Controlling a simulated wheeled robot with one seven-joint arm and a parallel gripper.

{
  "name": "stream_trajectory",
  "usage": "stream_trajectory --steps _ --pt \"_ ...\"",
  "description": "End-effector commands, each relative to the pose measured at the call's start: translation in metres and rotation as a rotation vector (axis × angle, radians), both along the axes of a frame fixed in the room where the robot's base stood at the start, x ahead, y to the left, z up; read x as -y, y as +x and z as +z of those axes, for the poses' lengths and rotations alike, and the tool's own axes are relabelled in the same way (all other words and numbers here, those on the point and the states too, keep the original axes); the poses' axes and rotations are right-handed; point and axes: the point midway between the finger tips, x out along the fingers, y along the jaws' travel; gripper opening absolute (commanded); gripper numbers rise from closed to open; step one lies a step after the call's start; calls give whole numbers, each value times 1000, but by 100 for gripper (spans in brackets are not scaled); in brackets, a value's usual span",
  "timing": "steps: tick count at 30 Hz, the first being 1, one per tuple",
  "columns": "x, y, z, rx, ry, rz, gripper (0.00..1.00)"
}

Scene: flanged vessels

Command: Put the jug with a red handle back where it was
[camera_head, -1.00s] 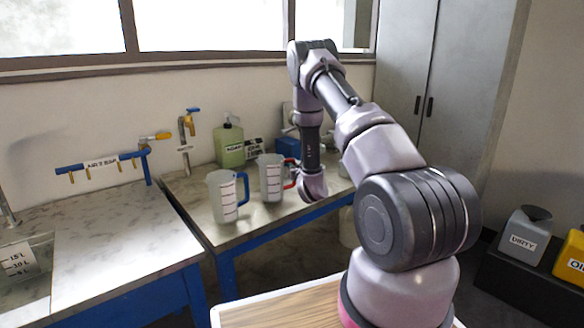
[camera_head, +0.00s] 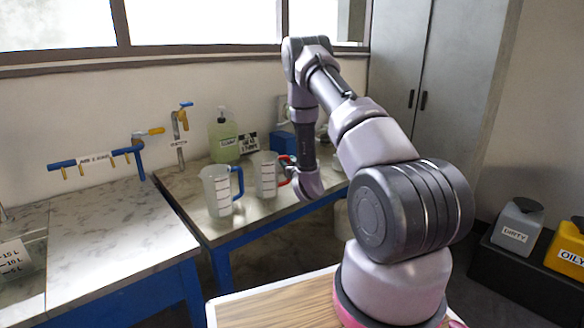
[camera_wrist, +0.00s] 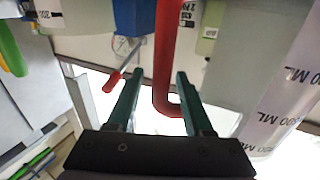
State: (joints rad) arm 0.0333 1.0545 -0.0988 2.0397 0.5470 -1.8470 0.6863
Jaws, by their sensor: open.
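The clear jug with a red handle (camera_head: 265,176) stands upright on the bench (camera_head: 206,228), its handle towards my arm. In the wrist view its red handle (camera_wrist: 166,55) runs between the green fingers of my gripper (camera_wrist: 158,78). The fingers are open, with gaps beside the handle. The jug's pale wall with volume marks (camera_wrist: 275,105) fills the right of that view. In the head view my wrist is just right of the handle and the fingertips cannot be made out.
A similar jug with a blue handle (camera_head: 216,190) stands left of it. A green pump bottle (camera_head: 222,138) and a blue box (camera_head: 284,144) stand behind, near the wall. A blue pipe with taps (camera_head: 95,160) is on the wall at left. The left worktop (camera_head: 115,235) is mostly clear.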

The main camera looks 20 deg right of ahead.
Motion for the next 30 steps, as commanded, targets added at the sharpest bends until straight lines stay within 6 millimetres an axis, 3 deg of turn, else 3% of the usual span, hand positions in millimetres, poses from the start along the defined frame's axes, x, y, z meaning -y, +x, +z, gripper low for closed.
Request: stream_trajectory --steps 12,20,23,30 --pt "-2 -86 -1 -4 1 -3 51" --pt "-3 -106 5 -2 4 -7 51" --pt "3 -97 26 -8 25 -34 51" --pt "19 -76 118 -104 142 -134 51"
